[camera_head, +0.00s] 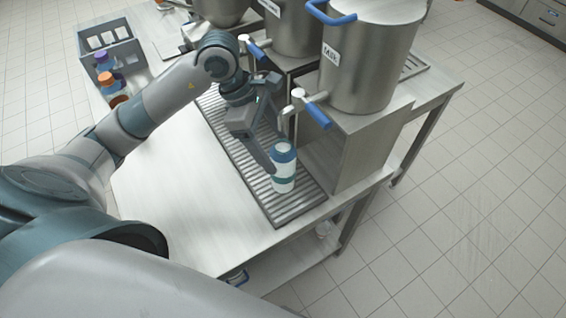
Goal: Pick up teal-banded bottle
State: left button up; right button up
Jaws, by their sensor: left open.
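The teal-banded bottle (284,183) is white with a blue-teal top and a teal band low on its body. It stands upright on the slatted drip grate (290,212), near the grate's front end. My left gripper (283,152) reaches in from the left with its jaws open, close to the bottle's upper part. One finger shows at the bottle's left side; the other is partly hidden near the tap. I cannot tell whether a finger touches the bottle. My right gripper is not in view.
A large steel pot (372,55) with a blue-handled tap (312,108) stands on a raised steel stand (365,150) just behind the bottle. More pots stand further back. A grey crate (122,52) and capped bottles are at the back left. The front left of the steel table (185,205) is clear.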

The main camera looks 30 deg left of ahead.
pick_arm(q)
jog(key=shift+f, duration=0.25)
jog(key=shift+w+d+f+p, duration=0.25)
jog(key=shift+d+f+p, duration=0.1)
jog(key=shift+f+p, duration=0.3)
jog(key=p+x, duration=0.2)
jog(key=shift+w+d+f, duration=0.1)
jog(key=shift+w+f, duration=0.1)
jog(key=shift+f, duration=0.05)
jog(key=shift+w+d+f, duration=0.1)
jog(key=shift+d+f, duration=0.05)
jog(key=shift+f, duration=0.4)
jog(key=c, duration=1.7)
jog(key=shift+c, duration=0.2)
